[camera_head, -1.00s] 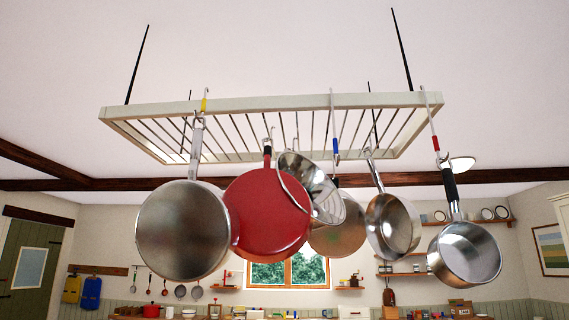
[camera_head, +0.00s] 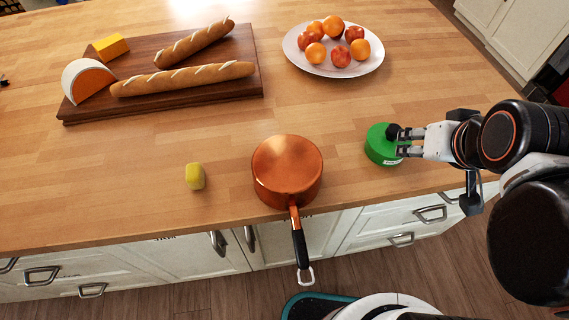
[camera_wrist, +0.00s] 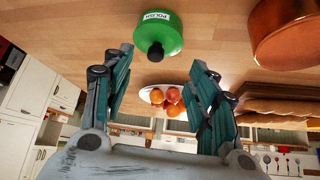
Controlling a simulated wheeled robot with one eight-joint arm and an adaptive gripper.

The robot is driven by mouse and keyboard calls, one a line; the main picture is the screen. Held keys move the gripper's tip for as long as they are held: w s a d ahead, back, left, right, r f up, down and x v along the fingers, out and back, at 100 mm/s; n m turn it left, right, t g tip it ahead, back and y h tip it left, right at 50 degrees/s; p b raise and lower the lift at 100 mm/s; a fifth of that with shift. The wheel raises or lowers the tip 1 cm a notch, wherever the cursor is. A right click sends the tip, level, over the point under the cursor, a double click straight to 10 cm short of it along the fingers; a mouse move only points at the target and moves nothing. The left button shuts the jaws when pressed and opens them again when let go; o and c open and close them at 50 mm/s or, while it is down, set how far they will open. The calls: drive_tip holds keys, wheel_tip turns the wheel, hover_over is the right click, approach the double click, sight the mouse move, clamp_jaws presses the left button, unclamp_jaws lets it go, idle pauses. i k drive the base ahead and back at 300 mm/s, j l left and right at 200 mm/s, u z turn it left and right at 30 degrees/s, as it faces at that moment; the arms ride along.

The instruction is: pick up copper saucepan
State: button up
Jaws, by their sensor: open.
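The copper saucepan (camera_head: 287,165) rests on the wooden island top near its front edge. Its black-gripped handle (camera_head: 299,245) points toward me and juts past the edge, ending in a metal loop. I cannot tell whether the pan is upright or upside down. Part of its copper side shows at the upper right of the wrist view (camera_wrist: 285,38). My gripper (camera_head: 399,143) is right of the saucepan, apart from it, beside a green tin (camera_head: 379,148). In the wrist view, my gripper (camera_wrist: 162,68) has its fingers apart with nothing held. The tin (camera_wrist: 160,32) shows beyond the fingertips.
A small yellow item (camera_head: 195,176) lies left of the saucepan. A dark board (camera_head: 185,99) with baguettes and cheese is at the back left. A white plate (camera_head: 296,54) of fruit is at the back. Counter between saucepan and tin is clear. White cabinets (camera_head: 180,258) are below.

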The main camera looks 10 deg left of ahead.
sight(287, 170)
drive_tip(key=k+l+u, duration=0.2)
drive_tip(key=l, duration=0.4)
drive_tip(key=k+l+u, duration=0.2)
drive_tip(key=k+l, duration=0.15)
drive_tip(key=l, duration=0.15)
drive_tip(key=k+l+u, duration=0.2)
drive_tip(key=l, duration=0.3)
drive_tip(key=k+l+u, duration=0.15)
drive_tip(key=k+l, duration=0.3)
